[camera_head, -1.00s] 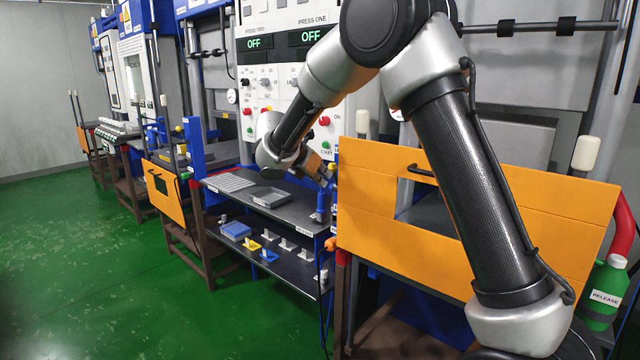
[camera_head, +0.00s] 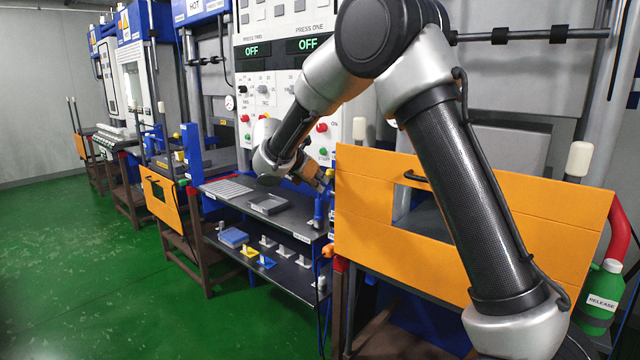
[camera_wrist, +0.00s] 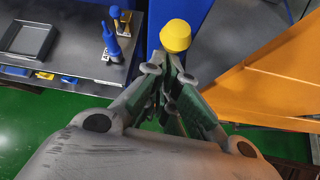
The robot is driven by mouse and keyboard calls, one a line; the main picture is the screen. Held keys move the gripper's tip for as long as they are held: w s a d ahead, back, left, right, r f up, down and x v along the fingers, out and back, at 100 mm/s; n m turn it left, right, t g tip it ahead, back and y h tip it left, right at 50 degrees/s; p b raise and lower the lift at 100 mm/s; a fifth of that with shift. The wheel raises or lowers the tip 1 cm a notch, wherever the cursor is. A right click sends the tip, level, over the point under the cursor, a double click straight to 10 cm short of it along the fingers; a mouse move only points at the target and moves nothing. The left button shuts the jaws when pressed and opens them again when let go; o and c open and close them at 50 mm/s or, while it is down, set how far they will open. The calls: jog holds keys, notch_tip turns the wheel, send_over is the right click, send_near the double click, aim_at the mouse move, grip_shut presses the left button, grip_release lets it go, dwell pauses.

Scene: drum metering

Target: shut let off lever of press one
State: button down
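A round yellow knob (camera_wrist: 176,36) stands just past my fingertips in the wrist view, beside a blue post. I cannot tell whether it is the let-off lever's end, or whether the fingers touch it. My gripper (camera_wrist: 167,66) has its fingers drawn together, with nothing clearly seen between them. In the head view my gripper (camera_head: 324,180) is small, beside the left edge of the orange guard (camera_head: 365,215) and below the PRESS ONE panel (camera_head: 309,85). My arm hides part of that panel, and the lever cannot be made out there.
A dark shelf (camera_head: 225,205) holds a grey tray (camera_head: 267,204). It also shows in the wrist view with a blue bottle-like tool (camera_wrist: 112,42). A green RELEASE bottle (camera_head: 601,298) stands at the right. The green floor at left is clear.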

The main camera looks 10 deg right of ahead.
notch_tip(320, 180, down, 3)
jog(key=a, duration=0.2)
jog(key=d+r+v, duration=0.1)
jog(key=v, duration=0.9)
jog(key=shift+d+r, duration=0.2)
jog(key=shift+d, duration=0.1)
